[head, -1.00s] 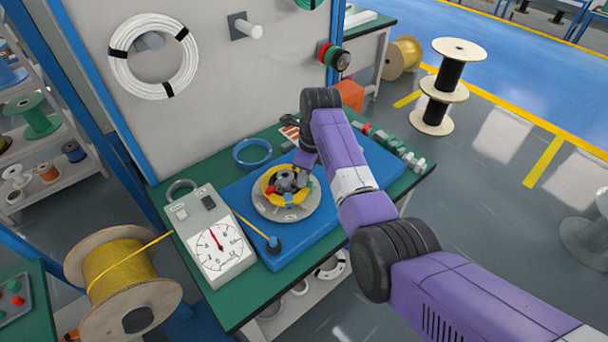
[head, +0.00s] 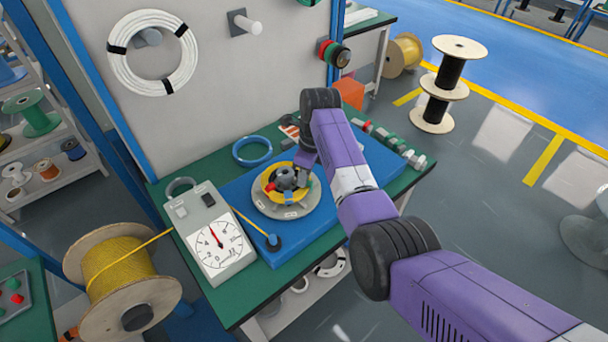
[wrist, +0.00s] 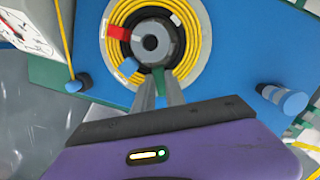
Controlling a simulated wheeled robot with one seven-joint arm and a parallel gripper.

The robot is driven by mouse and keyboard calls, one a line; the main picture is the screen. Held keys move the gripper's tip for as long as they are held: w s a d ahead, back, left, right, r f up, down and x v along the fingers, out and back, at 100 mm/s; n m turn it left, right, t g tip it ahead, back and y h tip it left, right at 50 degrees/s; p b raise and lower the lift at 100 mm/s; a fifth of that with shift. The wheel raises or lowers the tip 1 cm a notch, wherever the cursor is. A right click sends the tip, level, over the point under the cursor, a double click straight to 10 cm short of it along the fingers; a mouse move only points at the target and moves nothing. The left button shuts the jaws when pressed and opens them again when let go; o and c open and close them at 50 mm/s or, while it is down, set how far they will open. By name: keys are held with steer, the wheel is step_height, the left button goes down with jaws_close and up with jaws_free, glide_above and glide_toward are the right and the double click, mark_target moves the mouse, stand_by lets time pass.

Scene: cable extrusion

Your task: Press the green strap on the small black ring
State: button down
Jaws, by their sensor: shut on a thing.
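A coil of yellow cable (wrist: 118,57) lies around a dark grey hub (wrist: 151,43) on a pale round plate (wrist: 105,72). It is also in the head view (head: 266,190). Red (wrist: 119,33), blue (wrist: 127,68) and white (wrist: 175,19) pieces sit around the hub. A green strap (wrist: 159,76) shows between my fingertips, at the coil's near side. My gripper (wrist: 160,88) is shut on it, over the coil; whether the strap touches the cable is unclear. In the head view my wrist largely hides the fingers.
The plate stands on a blue board (head: 325,222) on a green bench (head: 215,298). A grey dial box (head: 220,240) and a yellow cable spool (head: 110,272) are at the left. A blue ring (head: 252,151) lies behind. Small fittings (head: 392,145) line the right side.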

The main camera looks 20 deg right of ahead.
steer(key=shift+s+f, duration=0.15)
steer(key=shift+f, duration=0.3)
stand_by(1.1)
steer(key=c, duration=1.3)
jaws_free()
steer(key=shift+r, duration=0.15)
step_height(320, 180, up, 6)
steer(key=p, duration=0.5)
steer(key=shift+p, duration=0.4)
steer(key=shift+r, duration=1)
